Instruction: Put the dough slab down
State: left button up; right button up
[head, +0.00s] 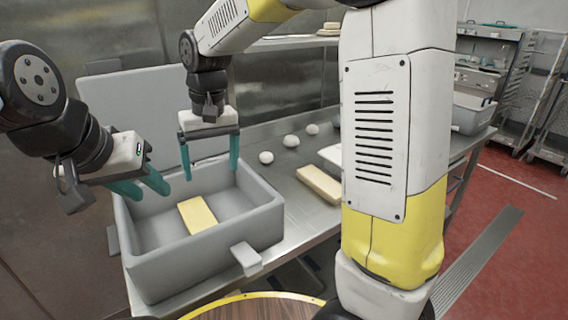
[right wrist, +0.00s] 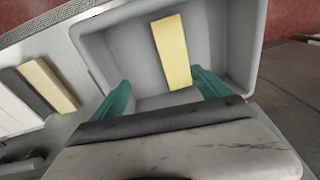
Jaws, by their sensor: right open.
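A yellow dough slab (head: 198,215) lies flat on the floor of a grey bin (head: 262,224). It also shows in the right wrist view (right wrist: 172,52), inside the bin (right wrist: 100,55) and beyond my fingertips. My right gripper (head: 211,178) is open and empty above the bin's back part, its teal fingers apart and pointing down, clear of the slab. My left gripper (head: 153,194) is at the bin's left side, its two teal fingers apart with nothing between them.
A paler slab (head: 318,184) lies on the steel table (head: 290,205) right of the bin, near several round white dough balls (head: 291,141). The bin's grey lid (head: 135,105) stands open behind it. A rack (head: 490,70) stands at the far right.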

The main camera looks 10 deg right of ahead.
jog(key=s+d+r+m+t, duration=0.1)
jog(key=s+d+r+t, duration=0.1)
jog(key=s+d, duration=0.5)
jog(key=s+d+r+m+t+y, duration=0.1)
jog(key=s+d+r+m+t, duration=0.1)
jog(key=s+d, duration=0.5)
jog(key=d+r+t, duration=0.1)
jog(key=d, duration=0.3)
jog(key=shift+s+d+t, duration=0.15)
jog(key=shift+d+t, duration=0.15)
jog(key=shift+c, duration=0.2)
